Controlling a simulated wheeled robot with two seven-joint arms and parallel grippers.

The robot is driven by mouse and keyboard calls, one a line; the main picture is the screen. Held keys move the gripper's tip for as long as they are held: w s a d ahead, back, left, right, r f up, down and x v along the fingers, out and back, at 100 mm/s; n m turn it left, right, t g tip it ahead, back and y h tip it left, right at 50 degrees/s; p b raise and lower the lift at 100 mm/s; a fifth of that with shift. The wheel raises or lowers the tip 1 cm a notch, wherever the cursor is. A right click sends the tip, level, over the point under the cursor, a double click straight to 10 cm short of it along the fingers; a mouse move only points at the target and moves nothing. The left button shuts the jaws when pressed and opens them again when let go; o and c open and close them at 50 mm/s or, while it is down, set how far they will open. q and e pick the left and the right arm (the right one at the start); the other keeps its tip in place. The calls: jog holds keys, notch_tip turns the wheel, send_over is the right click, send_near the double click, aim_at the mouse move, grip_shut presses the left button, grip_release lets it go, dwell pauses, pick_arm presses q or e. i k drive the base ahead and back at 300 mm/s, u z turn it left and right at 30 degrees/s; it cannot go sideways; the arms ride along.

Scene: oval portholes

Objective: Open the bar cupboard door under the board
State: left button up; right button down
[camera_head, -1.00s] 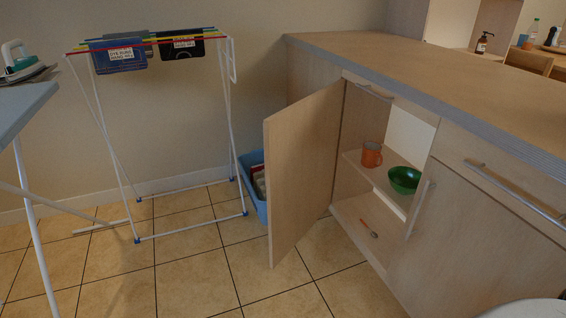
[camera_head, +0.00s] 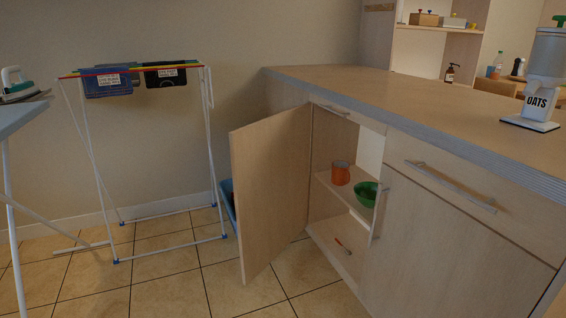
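The bar cupboard door (camera_head: 272,195) under the board stands open, swung out to the left from the pale wooden bar. Inside the open cupboard, an orange mug (camera_head: 340,173) and a green bowl (camera_head: 366,194) sit on the upper shelf (camera_head: 325,183). A vertical handle (camera_head: 379,211) shows at the right side of the opening. The wooden board (camera_head: 400,95) runs along the top of the bar. Neither of my grippers is in view.
A white drying rack (camera_head: 160,160) with dark cloths stands at left, beside an ironing board (camera_head: 20,116) with an iron. A blue bin (camera_head: 228,200) is partly hidden behind the door. An oats dispenser (camera_head: 541,80) stands on the bar. Tiled floor in front is clear.

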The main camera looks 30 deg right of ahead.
aim_at(270, 156)
jog(key=z, duration=0.3)
jog(key=i, duration=1.05)
jog(key=u, duration=0.65)
